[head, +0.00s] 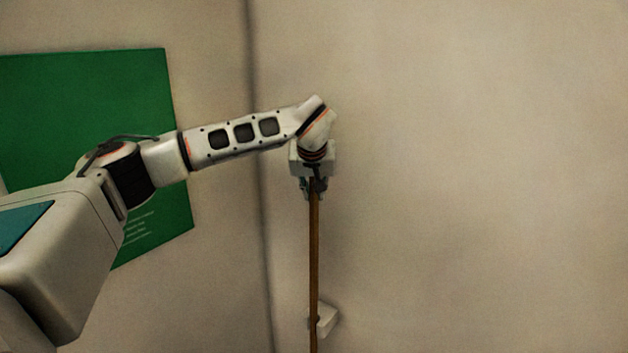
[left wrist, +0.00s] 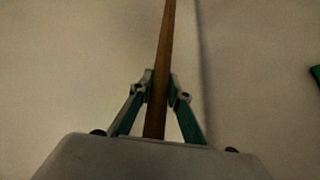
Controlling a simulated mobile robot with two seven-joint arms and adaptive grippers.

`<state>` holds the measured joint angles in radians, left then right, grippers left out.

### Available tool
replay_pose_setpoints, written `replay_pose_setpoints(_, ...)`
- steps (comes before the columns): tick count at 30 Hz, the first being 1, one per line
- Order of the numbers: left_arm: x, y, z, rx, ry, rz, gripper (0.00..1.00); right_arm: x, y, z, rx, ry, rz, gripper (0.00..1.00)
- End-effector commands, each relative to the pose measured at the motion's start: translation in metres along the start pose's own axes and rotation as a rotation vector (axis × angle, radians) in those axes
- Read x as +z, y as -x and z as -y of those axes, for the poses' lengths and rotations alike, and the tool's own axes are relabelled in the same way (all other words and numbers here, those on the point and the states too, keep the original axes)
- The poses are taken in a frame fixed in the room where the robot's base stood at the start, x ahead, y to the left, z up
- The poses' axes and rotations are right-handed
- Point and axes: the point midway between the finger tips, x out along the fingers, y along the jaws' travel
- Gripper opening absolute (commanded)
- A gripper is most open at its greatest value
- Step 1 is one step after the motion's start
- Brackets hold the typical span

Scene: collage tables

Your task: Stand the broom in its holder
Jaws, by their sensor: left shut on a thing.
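The broom shows as a long brown wooden handle (head: 314,260), hanging nearly upright from my left gripper (head: 313,190). My left gripper is shut on it near the visible top end. In the left wrist view the handle (left wrist: 164,60) passes between the two fingers of the gripper (left wrist: 160,90). The broom's lower end is out of view. A small white wall piece (head: 326,318), which looks like the holder, is on the wall low in the head view. The handle passes just in front of its left side; I cannot tell whether they touch. My right gripper is not in view.
A green panel (head: 100,90) with small white text hangs on the left wall behind my left arm. A dark vertical line, the wall corner (head: 256,120), runs just left of the handle. The wall to the right (head: 480,170) is bare.

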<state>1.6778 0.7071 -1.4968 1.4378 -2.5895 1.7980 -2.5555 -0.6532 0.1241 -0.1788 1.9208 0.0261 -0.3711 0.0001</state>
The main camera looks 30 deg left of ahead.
Motion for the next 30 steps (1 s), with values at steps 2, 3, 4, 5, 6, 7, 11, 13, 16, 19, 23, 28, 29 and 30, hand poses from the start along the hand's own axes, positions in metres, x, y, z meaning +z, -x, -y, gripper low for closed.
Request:
replay_pose_setpoints(2,-0.0044,0.0005,-0.0023,0.005,0.003,-0.009,0.00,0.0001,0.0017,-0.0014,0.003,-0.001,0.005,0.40)
replay_pose_setpoints(3,-0.0047,-0.0005,-0.0025,0.005,0.003,-0.010,0.00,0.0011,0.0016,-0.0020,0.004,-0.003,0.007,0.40)
replay_pose_setpoints(4,-0.0048,-0.0009,-0.0026,0.005,0.003,-0.011,0.00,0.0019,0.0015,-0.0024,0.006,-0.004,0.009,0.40)
replay_pose_setpoints(5,-0.0049,-0.0011,-0.0026,0.005,0.003,-0.011,0.00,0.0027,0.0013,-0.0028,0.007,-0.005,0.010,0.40)
replay_pose_setpoints(6,-0.0049,-0.0012,-0.0026,0.005,0.003,-0.012,0.00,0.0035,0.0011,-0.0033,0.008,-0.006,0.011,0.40)
replay_pose_setpoints(7,-0.0048,-0.0013,-0.0026,0.005,0.003,-0.011,0.00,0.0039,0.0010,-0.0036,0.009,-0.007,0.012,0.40)
replay_pose_setpoints(11,-0.0042,-0.0015,-0.0024,0.005,0.003,-0.010,0.00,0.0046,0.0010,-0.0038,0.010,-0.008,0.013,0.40)
replay_pose_setpoints(13,-0.0038,-0.0022,-0.0024,0.004,0.003,-0.010,0.00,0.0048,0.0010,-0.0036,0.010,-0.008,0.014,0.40)
replay_pose_setpoints(16,-0.0010,-0.0050,-0.0018,0.001,0.002,-0.004,0.32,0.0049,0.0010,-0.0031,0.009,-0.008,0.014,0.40)
replay_pose_setpoints(19,-0.0010,-0.0050,-0.0018,0.001,0.002,-0.004,0.34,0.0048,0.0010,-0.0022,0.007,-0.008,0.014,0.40)
replay_pose_setpoints(23,-0.0010,-0.0049,-0.0017,0.001,0.002,-0.004,0.34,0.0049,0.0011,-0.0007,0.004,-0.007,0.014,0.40)
replay_pose_setpoints(28,-0.0020,-0.0025,-0.0018,0.002,0.003,-0.004,0.34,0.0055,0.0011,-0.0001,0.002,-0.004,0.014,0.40)
replay_pose_setpoints(29,-0.0022,-0.0004,-0.0019,0.002,0.002,-0.005,0.34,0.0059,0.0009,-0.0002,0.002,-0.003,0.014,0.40)
replay_pose_setpoints(30,-0.0025,0.0035,-0.0021,0.002,0.002,-0.006,0.34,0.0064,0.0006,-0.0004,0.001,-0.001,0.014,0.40)
